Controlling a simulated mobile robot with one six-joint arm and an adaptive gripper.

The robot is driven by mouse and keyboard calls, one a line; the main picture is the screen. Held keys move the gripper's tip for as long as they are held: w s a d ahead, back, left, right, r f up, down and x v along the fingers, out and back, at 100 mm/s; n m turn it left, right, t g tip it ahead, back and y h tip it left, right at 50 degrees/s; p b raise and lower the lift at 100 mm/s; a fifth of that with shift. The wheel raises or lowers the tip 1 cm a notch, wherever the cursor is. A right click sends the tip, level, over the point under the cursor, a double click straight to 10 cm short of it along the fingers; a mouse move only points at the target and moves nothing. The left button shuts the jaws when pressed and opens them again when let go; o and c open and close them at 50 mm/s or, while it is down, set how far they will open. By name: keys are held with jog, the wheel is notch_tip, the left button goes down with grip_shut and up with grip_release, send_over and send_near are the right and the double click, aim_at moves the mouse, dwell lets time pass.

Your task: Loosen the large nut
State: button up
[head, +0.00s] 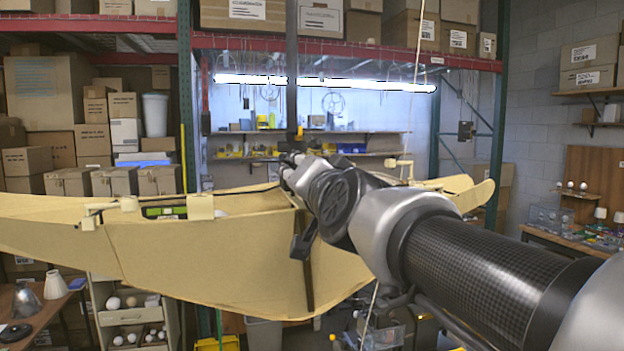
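I cannot make out the large nut in the head view. A large tan curved structure (200,255) spans the middle of the view, with small tan blocks and brackets along its upper edge. A dark upright pole (291,70) comes down behind the end of my arm, and a dark strip shows lower on the tan structure. My arm reaches from the lower right to the pole. My gripper (292,165) is small and mostly hidden by my wrist, close to the pole in the picture. I cannot tell its opening, or whether it touches anything.
A red and green shelf rack (350,54) with cardboard boxes stands behind. A lit workbench shelf (340,132) is at the back. Side tables hold lamp parts: a white shade (56,285) at left, bulbs (584,186) at right.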

jog(key=shift+m, duration=0.3)
jog(key=o, duration=1.1)
